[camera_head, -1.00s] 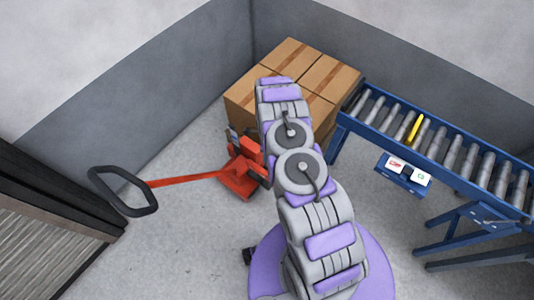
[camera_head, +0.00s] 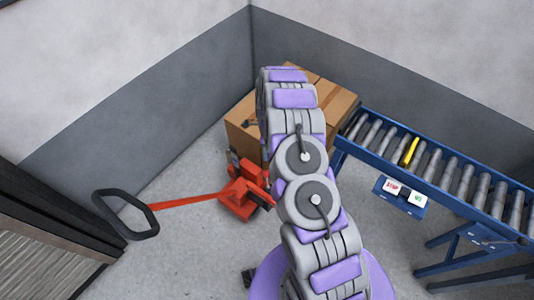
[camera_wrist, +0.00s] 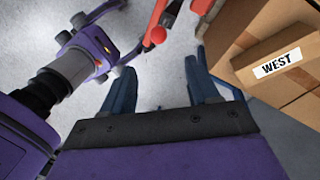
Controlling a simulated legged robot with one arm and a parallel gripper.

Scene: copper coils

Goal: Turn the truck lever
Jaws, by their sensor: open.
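The red pallet truck (camera_head: 240,193) stands left of my arm in the head view. Its red shaft runs left to a black loop handle (camera_head: 127,213), which I take to be the truck lever. In the wrist view, red truck parts (camera_wrist: 160,20) show at the top, beyond the fingertips. My gripper (camera_wrist: 160,80) is open and empty in the wrist view, its two dark blue fingers apart and not touching the truck. In the head view my gripper is hidden behind my arm.
Stacked cardboard boxes (camera_head: 335,98) stand behind my arm; one is labelled WEST (camera_wrist: 277,63). A blue roller conveyor (camera_head: 440,172) with a stop/go button box (camera_head: 402,194) is on the right. Grey walls close the corner. Bare floor (camera_head: 190,245) lies at front left.

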